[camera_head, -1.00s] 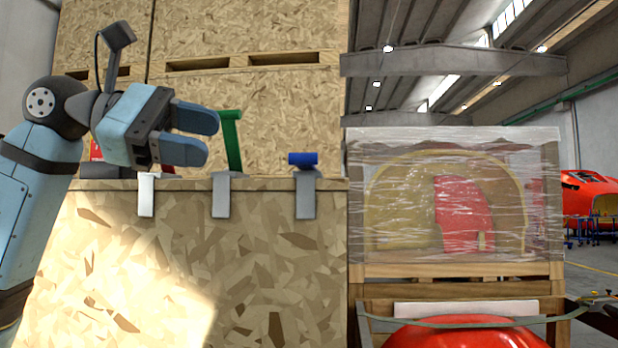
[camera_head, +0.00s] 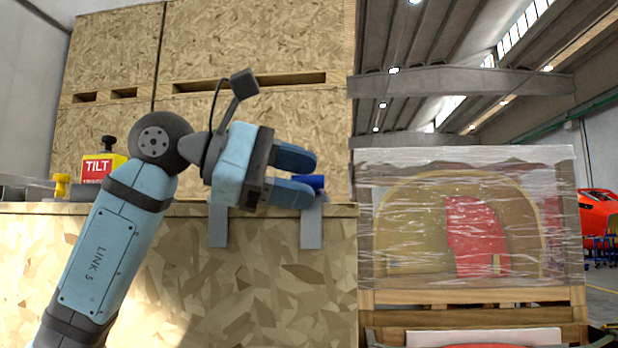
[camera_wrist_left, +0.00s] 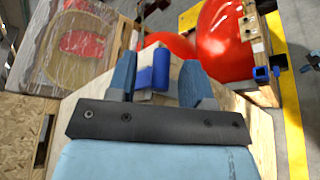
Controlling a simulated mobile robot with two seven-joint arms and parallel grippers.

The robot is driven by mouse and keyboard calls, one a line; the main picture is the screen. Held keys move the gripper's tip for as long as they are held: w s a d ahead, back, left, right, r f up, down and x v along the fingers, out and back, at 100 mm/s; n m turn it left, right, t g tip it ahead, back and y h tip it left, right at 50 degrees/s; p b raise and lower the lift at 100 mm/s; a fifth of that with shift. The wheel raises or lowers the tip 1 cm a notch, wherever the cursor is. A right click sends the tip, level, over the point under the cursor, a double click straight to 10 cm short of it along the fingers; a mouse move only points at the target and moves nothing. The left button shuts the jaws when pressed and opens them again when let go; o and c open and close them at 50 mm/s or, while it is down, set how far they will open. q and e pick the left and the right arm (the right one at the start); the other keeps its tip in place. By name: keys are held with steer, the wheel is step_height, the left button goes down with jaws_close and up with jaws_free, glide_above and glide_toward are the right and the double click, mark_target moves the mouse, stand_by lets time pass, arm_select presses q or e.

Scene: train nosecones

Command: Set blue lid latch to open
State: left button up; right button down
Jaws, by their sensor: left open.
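The blue lid latch (camera_head: 320,184) sits on a grey bracket (camera_head: 311,224) at the right end of the wooden crate's top edge. Its short blue cylinder handle lies level, partly hidden by my fingers in the head view. My left gripper (camera_head: 312,179) is open, with its fingertips at the handle. My right gripper is not in view.
A second grey bracket (camera_head: 217,227) is left of the blue latch; its handle is hidden behind my gripper. A yellow handle (camera_head: 61,185) and a TILT box (camera_head: 99,168) stand further left. A wrapped crate (camera_head: 465,220) stands to the right.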

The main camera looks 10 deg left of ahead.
arm_select(q)
steer(key=shift+x, duration=0.85)
steer(key=shift+a, duration=0.1)
jaws_close()
